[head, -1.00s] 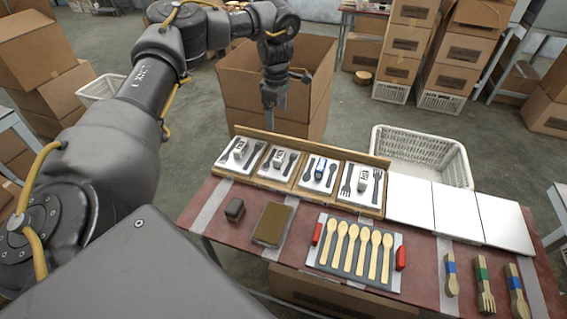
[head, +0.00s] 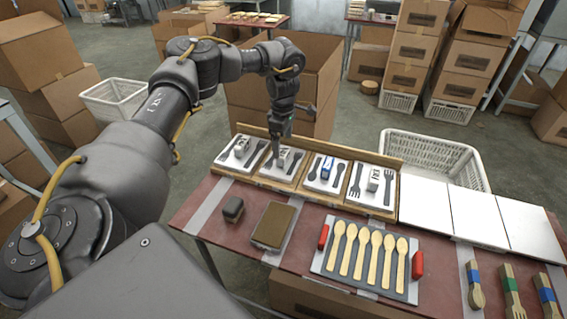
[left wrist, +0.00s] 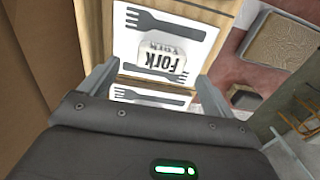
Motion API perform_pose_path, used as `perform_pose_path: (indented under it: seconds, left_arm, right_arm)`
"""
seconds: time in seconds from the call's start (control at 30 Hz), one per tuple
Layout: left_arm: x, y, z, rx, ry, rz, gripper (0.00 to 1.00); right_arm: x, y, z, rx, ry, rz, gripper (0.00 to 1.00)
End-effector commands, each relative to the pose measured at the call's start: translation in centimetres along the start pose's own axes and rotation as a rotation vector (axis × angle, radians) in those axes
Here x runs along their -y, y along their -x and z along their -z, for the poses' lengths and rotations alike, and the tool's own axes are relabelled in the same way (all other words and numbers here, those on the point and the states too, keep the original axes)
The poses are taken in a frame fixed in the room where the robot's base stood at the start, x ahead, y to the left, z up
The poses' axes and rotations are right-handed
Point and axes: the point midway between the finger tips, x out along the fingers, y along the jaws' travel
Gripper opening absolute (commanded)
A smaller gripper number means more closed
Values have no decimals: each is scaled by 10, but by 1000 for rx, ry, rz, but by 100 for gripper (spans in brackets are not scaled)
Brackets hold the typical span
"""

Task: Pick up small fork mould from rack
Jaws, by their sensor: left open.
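The wooden rack (head: 399,200) stands along the back of the red table, with white cards, dark utensil shapes and small blocks in its slots. My left gripper (head: 281,152) points down over the second slot from the left, close to a small pale block (head: 283,162) that it partly hides. In the left wrist view, the open fingers (left wrist: 155,88) are spread around a card area with dark fork shapes. A white block lettered "Fork" (left wrist: 161,52) lies just ahead of the fingertips, and nothing is visibly gripped. My right gripper is not in view.
A tray of wooden spoons with red handles (head: 320,262), a tan-topped block (head: 273,225) and a dark block (head: 233,209) lie in front of the rack. White panels (head: 480,215) lie to the right. A white basket (head: 432,155) and a cardboard box (head: 240,118) stand behind.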

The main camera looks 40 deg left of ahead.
Motion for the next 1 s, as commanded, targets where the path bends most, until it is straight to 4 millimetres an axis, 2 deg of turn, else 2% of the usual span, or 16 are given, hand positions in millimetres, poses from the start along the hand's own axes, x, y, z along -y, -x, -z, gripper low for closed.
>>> perform_pose_path:
  seconds: [0.23,0.57,0.83,0.87,1.0]
  left_arm:
    - [1,-9,0,-1,0,2,89]
    - [1,-52,-2,-1,1,2,89]
    - [0,-56,-2,0,0,0,89]
    - [0,-56,-2,0,0,0,88]
    - [0,-56,-2,0,0,0,69]
  right_arm:
    - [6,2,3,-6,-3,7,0]
    - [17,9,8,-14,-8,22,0]
    - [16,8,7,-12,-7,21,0]
    - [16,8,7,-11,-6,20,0]
    - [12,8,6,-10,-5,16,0]
